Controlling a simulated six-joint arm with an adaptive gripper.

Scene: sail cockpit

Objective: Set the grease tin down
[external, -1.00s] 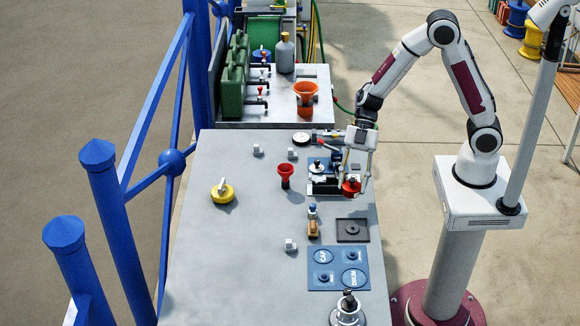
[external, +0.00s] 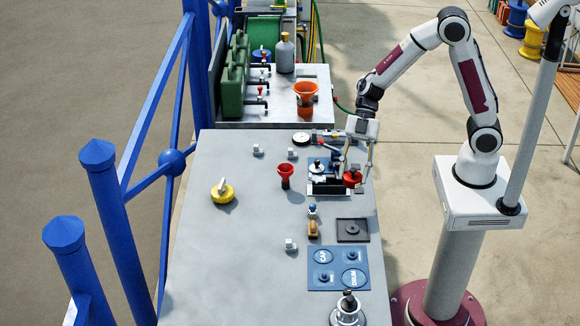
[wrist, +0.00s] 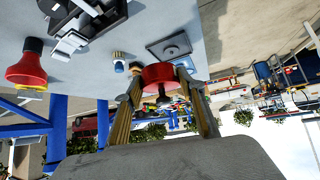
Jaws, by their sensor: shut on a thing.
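The grease tin appears to be the small round red tin (external: 352,180) at the right side of the grey worktop (external: 240,270). My gripper (external: 356,176) is shut on it and points down. In the wrist view the red tin (wrist: 158,73) sits between the two fingertips (wrist: 160,84), with a dark knob-like part showing.
A dark square tray (external: 343,238) and a blue marked mat (external: 322,280) lie nearer the camera. A red funnel-shaped piece (external: 286,171), a yellow round piece (external: 222,196) and a small blue-topped brown piece (external: 313,229) stand around. The worktop's left front is clear.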

